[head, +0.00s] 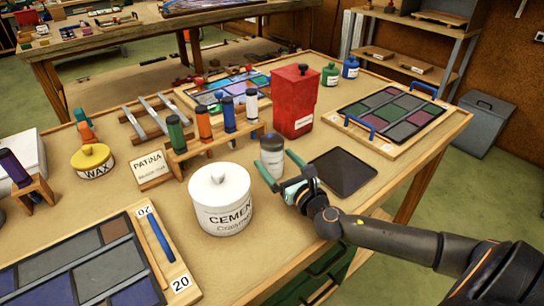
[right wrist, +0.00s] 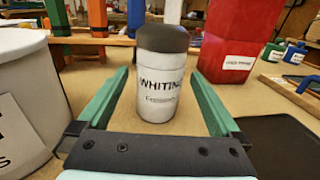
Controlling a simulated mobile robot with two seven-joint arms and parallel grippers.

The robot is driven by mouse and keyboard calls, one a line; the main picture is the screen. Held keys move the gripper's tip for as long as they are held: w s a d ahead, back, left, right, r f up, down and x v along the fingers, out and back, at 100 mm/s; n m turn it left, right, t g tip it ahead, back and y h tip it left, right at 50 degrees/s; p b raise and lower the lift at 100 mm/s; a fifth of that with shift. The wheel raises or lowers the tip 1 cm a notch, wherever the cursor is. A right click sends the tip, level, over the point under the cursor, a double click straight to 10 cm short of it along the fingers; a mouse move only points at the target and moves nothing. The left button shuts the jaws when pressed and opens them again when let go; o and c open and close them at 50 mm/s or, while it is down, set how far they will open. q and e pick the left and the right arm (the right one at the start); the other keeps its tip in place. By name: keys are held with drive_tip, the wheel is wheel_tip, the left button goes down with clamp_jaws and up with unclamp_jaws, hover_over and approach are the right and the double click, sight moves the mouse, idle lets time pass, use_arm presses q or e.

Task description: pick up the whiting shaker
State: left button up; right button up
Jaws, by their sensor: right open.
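The whiting shaker (head: 271,160) is a white cylinder with a dark grey domed cap, standing upright on the workbench (head: 225,258). In the right wrist view the shaker (right wrist: 160,85) carries a label reading "WHITING". My right gripper (head: 278,165) is open, with green fingers. In the right wrist view its fingers (right wrist: 160,92) lie to the left and right of the shaker, with space on both sides, and do not touch it. The shaker's base is partly hidden in the head view by the gripper. My left gripper is not in view.
A white cement tub (head: 220,200) stands close on the left. A red box (head: 292,102) stands behind the shaker and a dark flat plate (head: 343,172) lies to its right. A wooden rack of coloured tubes (head: 215,140) is behind left.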

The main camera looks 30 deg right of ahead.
drive_tip(key=shift+w, duration=0.5)
drive_tip(key=shift+c, duration=0.2)
drive_tip(key=c, duration=1.5)
clamp_jaws()
drive_tip(key=shift+r, duration=0.1)
